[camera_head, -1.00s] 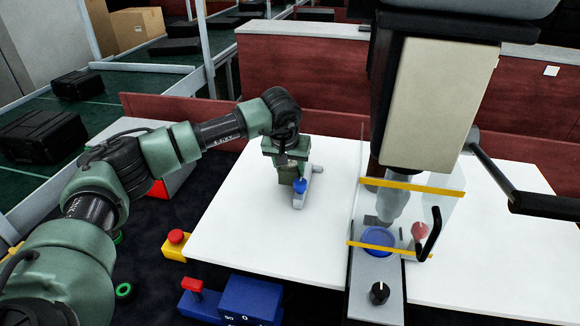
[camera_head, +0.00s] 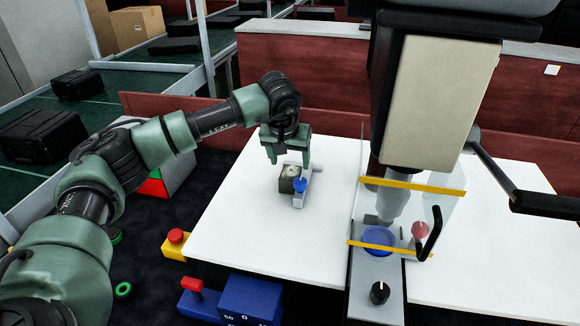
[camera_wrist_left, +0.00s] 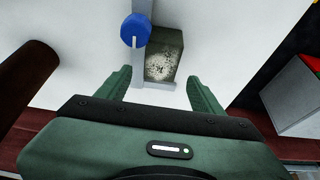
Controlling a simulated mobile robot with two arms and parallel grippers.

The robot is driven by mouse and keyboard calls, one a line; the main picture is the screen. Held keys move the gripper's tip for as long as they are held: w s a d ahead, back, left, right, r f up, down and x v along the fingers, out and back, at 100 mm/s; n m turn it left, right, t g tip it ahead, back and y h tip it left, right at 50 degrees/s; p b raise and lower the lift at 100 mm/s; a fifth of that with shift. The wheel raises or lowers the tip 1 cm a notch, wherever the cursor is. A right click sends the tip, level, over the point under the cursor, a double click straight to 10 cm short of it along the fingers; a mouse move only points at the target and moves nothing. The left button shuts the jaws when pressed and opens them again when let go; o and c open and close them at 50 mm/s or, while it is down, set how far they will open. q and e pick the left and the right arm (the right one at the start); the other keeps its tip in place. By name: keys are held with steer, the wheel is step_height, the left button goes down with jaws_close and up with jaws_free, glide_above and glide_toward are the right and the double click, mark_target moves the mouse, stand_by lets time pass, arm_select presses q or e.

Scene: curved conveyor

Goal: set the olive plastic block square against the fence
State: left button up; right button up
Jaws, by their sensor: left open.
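The olive plastic block (camera_head: 287,179) stands on the white table, with a pale speckled top. It also shows in the left wrist view (camera_wrist_left: 165,58). The light grey fence (camera_head: 300,198) with a blue knob (camera_head: 299,185) lies along its right side in the head view. In the wrist view the fence (camera_wrist_left: 143,62) runs along the block's left side and lower end, close against it; I cannot tell whether every face touches. My left gripper (camera_head: 288,161) is open and empty above the block, its fingers (camera_wrist_left: 160,90) apart. My right gripper is out of view.
A press-like machine (camera_head: 430,100) with a clear yellow-edged guard (camera_head: 408,188) stands right of the fence. A red stop button (camera_head: 176,236) and a blue box (camera_head: 250,298) sit at the table's front left. The white table (camera_head: 235,225) is clear left of the block.

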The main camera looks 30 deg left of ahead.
arm_select(q)
steer(key=a+b+v, duration=0.1)
steer(key=v, duration=0.8)
steer(key=shift+d, duration=0.4)
steer(key=shift+s, duration=0.15)
